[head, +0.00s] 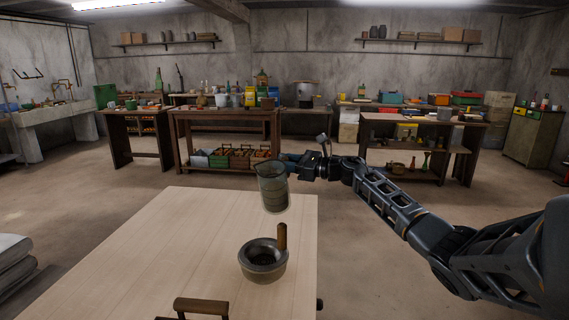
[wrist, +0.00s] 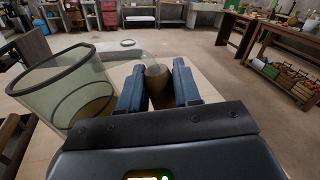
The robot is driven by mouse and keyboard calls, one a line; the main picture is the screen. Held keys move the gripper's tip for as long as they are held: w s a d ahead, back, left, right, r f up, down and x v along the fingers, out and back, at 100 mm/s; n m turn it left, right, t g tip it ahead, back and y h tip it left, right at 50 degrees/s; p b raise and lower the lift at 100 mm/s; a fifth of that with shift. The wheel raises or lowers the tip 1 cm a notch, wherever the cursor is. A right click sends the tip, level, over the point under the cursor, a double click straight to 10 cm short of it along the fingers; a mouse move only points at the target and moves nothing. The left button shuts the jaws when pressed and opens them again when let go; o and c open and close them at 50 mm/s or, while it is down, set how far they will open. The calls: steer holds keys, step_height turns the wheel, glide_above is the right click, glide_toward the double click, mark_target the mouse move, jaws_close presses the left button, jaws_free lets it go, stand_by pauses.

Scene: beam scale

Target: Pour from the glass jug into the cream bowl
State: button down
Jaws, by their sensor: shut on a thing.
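The clear greenish glass jug (head: 272,190) is held roughly upright near the far right corner of the table, behind the mortar. In the wrist view the jug (wrist: 62,88) fills the left side, its mouth open and its lower part amber-tinted. My gripper (wrist: 158,88) is shut on a brown upright piece that a pale arc joins to the jug, apparently its handle. In the head view my gripper (head: 288,164) comes in from the right. I cannot make out a cream bowl for certain in either view; a small pale ring shows beyond the fingers in the wrist view.
A grey mortar (head: 263,266) with a brown pestle (head: 282,236) stands on the pale wooden table (head: 150,245), in front of the jug. A brown handle (head: 200,307) shows at the bottom edge. The table's left and middle are clear. Crowded workbenches (head: 225,113) stand far behind.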

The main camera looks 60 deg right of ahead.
mark_target(277, 161)
steer(key=shift+w+d, duration=0.1)
steer(key=shift+w, duration=0.05)
steer(key=shift+n+b, duration=0.3)
steer(key=n, duration=0.1)
steer(key=n+b, duration=0.1)
steer(key=a+n+b, duration=0.1)
steer(key=shift+f+n, duration=0.3)
steer(key=a+n, duration=0.1)
steer(key=n, duration=0.1)
steer(key=shift+a+r+n+p, duration=0.1)
steer(key=shift+a+n+p, duration=0.25)
steer(key=shift+n, duration=0.05)
steer(key=shift+f+b, duration=0.3)
steer(key=shift+b, duration=0.35)
steer(key=shift+s+a+r+n+b, duration=0.15)
steer(key=shift+a+r+n+b, duration=0.6)
steer(key=shift+b, duration=0.45)
steer(key=shift+s+a+r+n+b, duration=0.1)
steer(key=shift+a+r+n+b, duration=0.6)
steer(key=shift+b, duration=0.5)
stand_by(3.3)
